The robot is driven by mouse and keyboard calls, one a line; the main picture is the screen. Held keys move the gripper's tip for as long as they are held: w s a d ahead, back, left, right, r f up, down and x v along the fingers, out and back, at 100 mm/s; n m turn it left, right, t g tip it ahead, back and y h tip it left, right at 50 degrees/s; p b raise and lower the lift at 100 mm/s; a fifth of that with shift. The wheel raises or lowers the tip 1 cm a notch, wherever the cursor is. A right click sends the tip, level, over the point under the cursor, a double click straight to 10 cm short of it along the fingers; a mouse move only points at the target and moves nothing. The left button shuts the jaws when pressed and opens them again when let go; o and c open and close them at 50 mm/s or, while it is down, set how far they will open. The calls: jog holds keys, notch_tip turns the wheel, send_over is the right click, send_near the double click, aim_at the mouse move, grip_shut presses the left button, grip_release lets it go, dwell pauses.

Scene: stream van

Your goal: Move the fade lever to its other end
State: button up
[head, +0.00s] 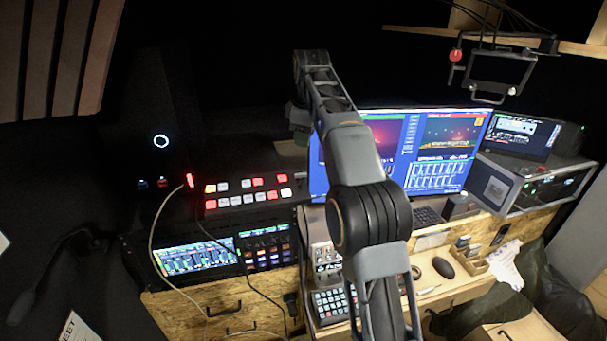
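A control panel (247,191) with two rows of lit red and white buttons stands left of my arm. I cannot make out the fade lever on it. The panel's right end runs up to my arm, so a part there may be hidden. My arm rises from the bottom across the middle of the view and bends at its far top. A dark part near its far end (300,118) hangs behind the forearm, above and right of the panel. The fingers cannot be made out, and nothing held shows.
Below the panel are a lit mixer screen (197,257) and a knob panel (268,247). A large monitor (437,148) stands right of my arm. A keypad (331,304) and mouse (443,267) lie on the wooden desk. A cable (153,235) loops at the left.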

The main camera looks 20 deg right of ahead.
aim_at(304, 175)
notch_tip(304, 175, down, 13)
jog(key=n+g+b, duration=0.1)
jog(key=n+b, duration=0.2)
jog(key=n, duration=0.3)
jog(key=shift+r, duration=0.2)
jog(key=shift+c, duration=0.4)
